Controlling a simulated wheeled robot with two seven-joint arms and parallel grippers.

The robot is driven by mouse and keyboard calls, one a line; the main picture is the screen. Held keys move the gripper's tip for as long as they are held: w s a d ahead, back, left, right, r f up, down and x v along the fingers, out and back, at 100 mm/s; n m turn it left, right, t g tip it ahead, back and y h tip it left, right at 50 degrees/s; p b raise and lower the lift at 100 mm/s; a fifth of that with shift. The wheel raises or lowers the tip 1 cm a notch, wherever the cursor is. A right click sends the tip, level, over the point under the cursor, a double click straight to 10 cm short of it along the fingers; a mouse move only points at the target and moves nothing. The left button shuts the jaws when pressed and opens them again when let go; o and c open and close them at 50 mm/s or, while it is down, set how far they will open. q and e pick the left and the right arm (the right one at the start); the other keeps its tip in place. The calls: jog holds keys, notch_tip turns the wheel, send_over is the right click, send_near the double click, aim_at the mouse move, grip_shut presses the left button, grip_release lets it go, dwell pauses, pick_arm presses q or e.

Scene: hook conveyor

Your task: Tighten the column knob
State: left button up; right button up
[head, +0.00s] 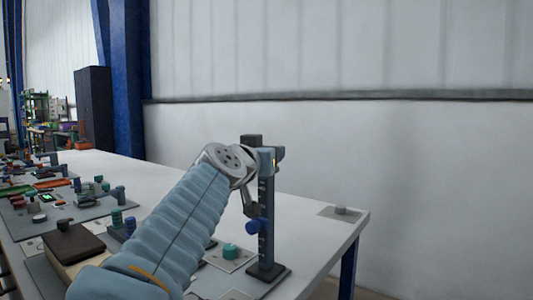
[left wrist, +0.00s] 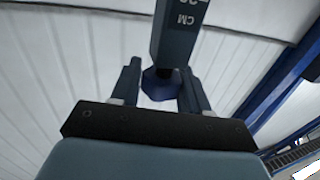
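A dark upright column (head: 267,215) with scale marks stands on a dark base plate (head: 268,271) near the table's right end. A blue knob (head: 256,227) sits on its side, low on the column. My left arm reaches over the table, and my left gripper (head: 249,208) is beside the column, just above the knob in the head view. In the left wrist view, the column (left wrist: 180,35) bears "CM" lettering. A dark blue knob (left wrist: 160,85) lies between my left fingers (left wrist: 160,70), with small gaps at its sides. Whether the fingers reach around it is unclear. My right gripper is out of view.
A green-topped knob piece (head: 230,251) stands on a plate left of the column's base. A small plate with a grey knob (head: 341,210) lies at the table's right corner. Several parts (head: 65,195) crowd the left.

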pick_arm(q)
jog(key=c, duration=0.4)
jog(key=shift+a+f+m+g+h+b, duration=0.15)
jog(key=shift+m+g+h+b, duration=0.15)
jog(key=shift+m+h+b, duration=0.25)
jog(key=shift+a+m+g+h+b, duration=0.15)
jog(key=shift+m+g+h+b, duration=0.2)
jog(key=shift+h+b, duration=0.35)
jog(key=shift+w+m+g+h, duration=0.1)
jog(key=shift+m+g+h, duration=0.15)
jog(key=shift+m+h, duration=0.25)
jog(key=shift+r+m+g+h, duration=0.2)
jog(key=shift+m+g+h, duration=0.5)
jog(key=shift+g+h, duration=0.35)
jog(key=m+g+h, duration=0.1)
jog(key=m+g+h+p, duration=0.1)
jog(key=shift+d+r+m+g+h, duration=0.1)
jog(key=shift+r+m+g+h, duration=0.05)
jog(key=shift+m+g+h, duration=0.2)
jog(key=shift+m+g+h+p, duration=0.95)
jog(key=shift+m+g+p, duration=0.3)
jog(key=shift+g, duration=0.45)
jog(key=shift+d, duration=0.1)
jog(key=o, duration=0.9)
jog(key=shift+f, duration=0.2)
